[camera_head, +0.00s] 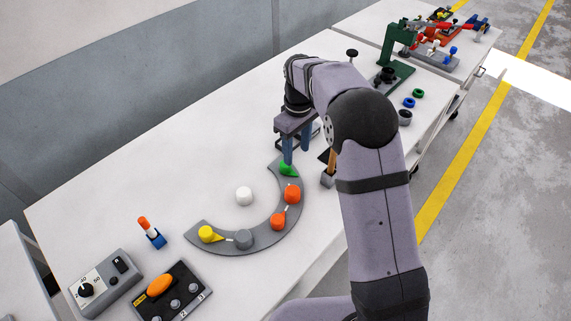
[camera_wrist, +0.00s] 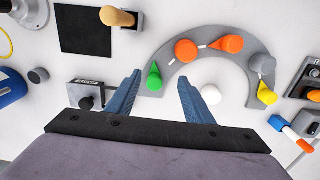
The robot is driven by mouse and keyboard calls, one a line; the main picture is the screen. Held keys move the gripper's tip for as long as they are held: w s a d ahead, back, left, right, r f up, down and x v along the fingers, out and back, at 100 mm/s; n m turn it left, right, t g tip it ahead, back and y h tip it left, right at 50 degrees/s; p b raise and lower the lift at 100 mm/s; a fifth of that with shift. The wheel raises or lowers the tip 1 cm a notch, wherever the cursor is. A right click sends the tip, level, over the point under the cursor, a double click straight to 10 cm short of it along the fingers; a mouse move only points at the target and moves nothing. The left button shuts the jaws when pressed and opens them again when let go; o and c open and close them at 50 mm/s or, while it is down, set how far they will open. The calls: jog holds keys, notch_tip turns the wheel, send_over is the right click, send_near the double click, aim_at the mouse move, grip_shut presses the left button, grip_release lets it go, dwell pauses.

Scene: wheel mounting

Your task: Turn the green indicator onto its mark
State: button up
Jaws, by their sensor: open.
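The green indicator (camera_head: 287,169) is a pointed knob at the far end of the grey curved plate (camera_head: 262,238). In the wrist view the green indicator (camera_wrist: 154,81) points up the picture. A short white mark (camera_wrist: 172,60) shows on the plate between it and the first orange indicator (camera_wrist: 186,51). My gripper (camera_head: 297,150) is over the green end of the plate, fingers pointing down. In the wrist view my gripper (camera_wrist: 160,80) is open, with the green indicator between its fingertips, nearer the left one. I cannot tell whether a finger touches it.
The plate also bears a second orange indicator (camera_head: 278,221), a grey one (camera_head: 243,239) and a yellow one (camera_head: 207,233). A white knob (camera_head: 243,195) stands inside the curve. A metal block (camera_wrist: 90,93) lies just left of my left finger.

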jog(key=w+a+f, duration=0.1)
jog(key=w+a+f+n, duration=0.1)
jog(key=w+a+n, duration=0.1)
jog(key=shift+w+f+b, duration=0.3)
jog(key=shift+w+f, duration=0.1)
jog(key=shift+f+p, duration=0.85)
jog(key=shift+f, duration=2.75)
jog(key=c, duration=1)
